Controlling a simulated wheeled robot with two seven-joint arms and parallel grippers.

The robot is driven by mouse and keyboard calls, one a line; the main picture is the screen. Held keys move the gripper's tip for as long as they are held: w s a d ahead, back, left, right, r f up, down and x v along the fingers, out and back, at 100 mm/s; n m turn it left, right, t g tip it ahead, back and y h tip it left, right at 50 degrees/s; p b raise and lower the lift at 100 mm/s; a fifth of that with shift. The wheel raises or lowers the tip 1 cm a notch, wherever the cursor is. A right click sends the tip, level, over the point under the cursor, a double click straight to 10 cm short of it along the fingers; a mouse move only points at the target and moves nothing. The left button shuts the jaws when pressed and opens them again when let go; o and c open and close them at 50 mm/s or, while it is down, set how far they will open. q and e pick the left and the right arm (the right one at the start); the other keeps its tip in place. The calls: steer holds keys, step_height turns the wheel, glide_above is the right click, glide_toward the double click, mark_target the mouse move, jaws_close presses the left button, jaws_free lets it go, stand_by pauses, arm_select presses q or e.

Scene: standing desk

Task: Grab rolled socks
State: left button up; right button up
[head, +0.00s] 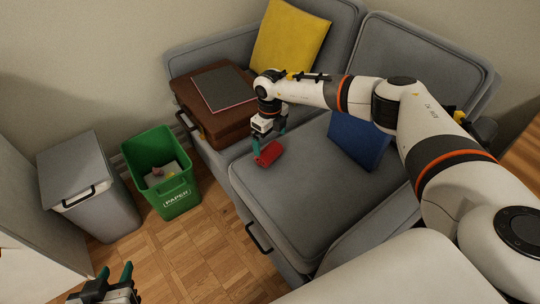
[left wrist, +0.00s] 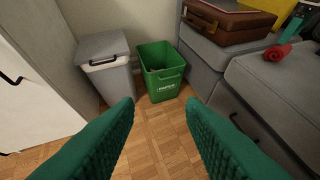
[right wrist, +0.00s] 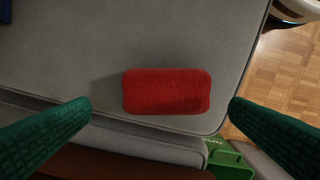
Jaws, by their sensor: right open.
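The rolled socks are a red ribbed roll (head: 268,154) lying on the grey sofa seat near its front left edge. In the right wrist view the red socks (right wrist: 167,91) lie between the two green fingers, with clear gaps on both sides. My right gripper (head: 268,143) is open above the socks in the head view. The socks also show at the right of the left wrist view (left wrist: 278,52). My left gripper (head: 116,279) is open and empty, low at the bottom left of the head view, over the floor.
A brown suitcase (head: 226,131) with a dark notebook (head: 222,86) on it stands on the sofa left of the socks. Yellow (head: 290,42) and blue (head: 357,139) cushions are on the sofa. A green paper bin (head: 178,196) and grey bin (head: 104,214) stand on the floor.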

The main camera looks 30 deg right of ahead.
mark_target(269, 147)
steer(key=f, duration=0.1)
steer(key=f+b, duration=0.1)
steer(key=f, duration=0.2)
steer(key=shift+s+a+f+b, duration=0.1)
steer(key=shift+a+f+b, duration=0.2)
steer(key=shift+f+b, duration=0.05)
steer(key=shift+f, duration=0.2)
steer(key=c, duration=1)
arm_select(q)
steer(key=w+d+r+t+h, duration=0.1)
steer(key=w+d+r+t, duration=0.1)
steer(key=r+t, duration=0.3)
steer(key=shift+w+r+h, duration=0.3)
steer(key=shift+w+r, duration=0.25)
steer(key=shift+w, duration=0.35)
arm_select(e)
steer(key=shift+r, duration=0.1)
